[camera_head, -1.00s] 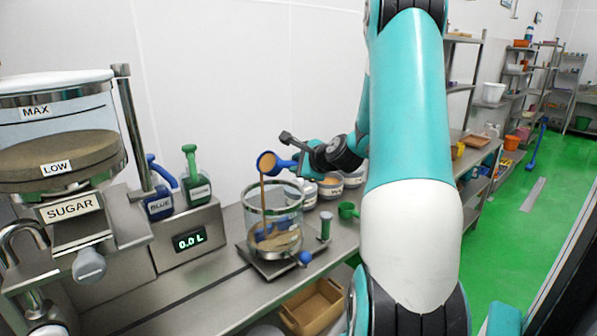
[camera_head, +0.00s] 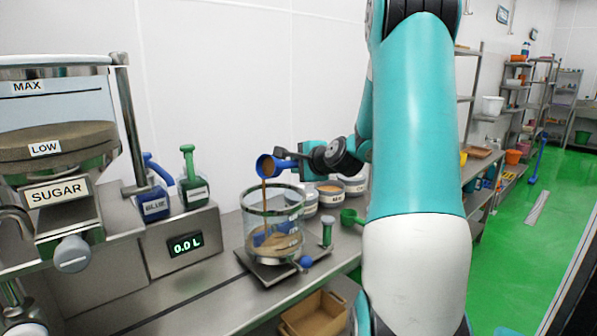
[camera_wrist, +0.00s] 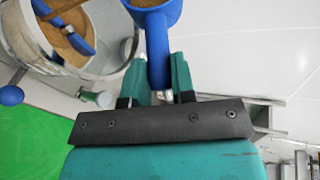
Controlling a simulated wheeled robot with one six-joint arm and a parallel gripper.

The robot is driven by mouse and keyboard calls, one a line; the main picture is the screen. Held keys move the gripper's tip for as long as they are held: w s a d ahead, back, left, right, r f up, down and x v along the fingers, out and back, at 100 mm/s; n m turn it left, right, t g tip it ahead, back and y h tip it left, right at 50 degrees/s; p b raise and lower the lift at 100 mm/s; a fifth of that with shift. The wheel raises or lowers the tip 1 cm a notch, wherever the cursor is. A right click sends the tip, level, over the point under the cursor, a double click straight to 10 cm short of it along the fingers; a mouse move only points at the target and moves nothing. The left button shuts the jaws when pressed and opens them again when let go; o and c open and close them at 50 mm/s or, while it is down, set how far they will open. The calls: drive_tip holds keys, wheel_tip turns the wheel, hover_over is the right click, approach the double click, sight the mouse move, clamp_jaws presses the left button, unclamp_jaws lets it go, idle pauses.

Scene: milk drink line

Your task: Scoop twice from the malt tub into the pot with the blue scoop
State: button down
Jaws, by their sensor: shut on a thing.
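The blue scoop (camera_head: 265,166) is tilted over the glass pot (camera_head: 272,208), and a stream of brown powder falls from it into the pot. My gripper (camera_head: 290,160) is shut on the scoop's handle. In the wrist view, my gripper (camera_wrist: 165,82) has its green fingers closed around the blue handle (camera_wrist: 157,48), and some powder shows in the scoop's cup. Brown powder lies in the pot, with a blue paddle in it. Tubs of powder stand behind the pot; one tub (camera_head: 329,190) has a label too small to read, so I cannot tell which is malt.
A green scoop (camera_head: 351,217) lies right of the pot. Blue and green handled jugs (camera_head: 153,200) stand at left by a display reading 0.0 L. A sugar hopper (camera_head: 60,150) fills the far left. A brown crate (camera_head: 314,314) sits below the counter.

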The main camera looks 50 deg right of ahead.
drive_tip(key=shift+a+f+n+t+h+b, duration=0.1)
drive_tip(key=shift+n+t+h+b, duration=0.25)
drive_tip(key=shift+n+b, duration=1.6)
drive_tip(key=shift+f+n+t+h+b, duration=0.15)
drive_tip(key=shift+n+t+b, duration=0.5)
drive_tip(key=shift+b, duration=2.35)
drive_tip(key=shift+r+n+b, duration=0.2)
drive_tip(key=shift+n+b, duration=0.4)
drive_tip(key=shift+b, duration=0.05)
